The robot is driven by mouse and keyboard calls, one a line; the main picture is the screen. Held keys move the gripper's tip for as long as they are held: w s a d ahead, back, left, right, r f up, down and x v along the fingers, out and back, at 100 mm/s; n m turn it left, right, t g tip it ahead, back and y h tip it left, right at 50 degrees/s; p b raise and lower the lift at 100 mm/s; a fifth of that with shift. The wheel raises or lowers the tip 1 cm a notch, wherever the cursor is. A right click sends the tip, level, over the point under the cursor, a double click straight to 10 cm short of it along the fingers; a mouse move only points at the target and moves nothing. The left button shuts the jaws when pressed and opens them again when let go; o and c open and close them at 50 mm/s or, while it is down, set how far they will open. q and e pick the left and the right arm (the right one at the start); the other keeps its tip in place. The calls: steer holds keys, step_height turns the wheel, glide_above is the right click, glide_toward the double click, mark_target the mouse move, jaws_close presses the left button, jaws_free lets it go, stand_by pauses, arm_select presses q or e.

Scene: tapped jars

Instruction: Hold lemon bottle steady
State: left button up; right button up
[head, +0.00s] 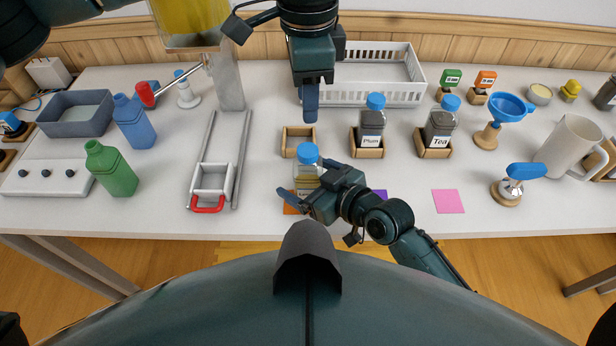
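A small clear bottle (305,181) with a blue cap and some yellowish content stands upright near the table's front edge. Its label is mostly hidden, so I cannot read it. My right gripper (312,190) reaches in from the lower right, with one finger across the bottle's lower front. Its other finger is largely hidden, and contact with the bottle is not clear. My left gripper (310,104) hangs pointing down behind the bottle, above the far side of an empty wooden holder (290,152). Its fingers appear edge-on, so their gap is hidden.
Plum (371,125) and Tea (440,125) jars stand in wooden holders at right. A white basket (400,75) is behind. A tapped container with yellow content (190,18) is upper left. A rail with a small tray (211,180), a green bottle (112,170) and a blue bottle (134,123) stand left.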

steer(key=c, duration=1.2)
arm_select(q)
steer(key=shift+o, duration=0.3)
stand_by(0.3)
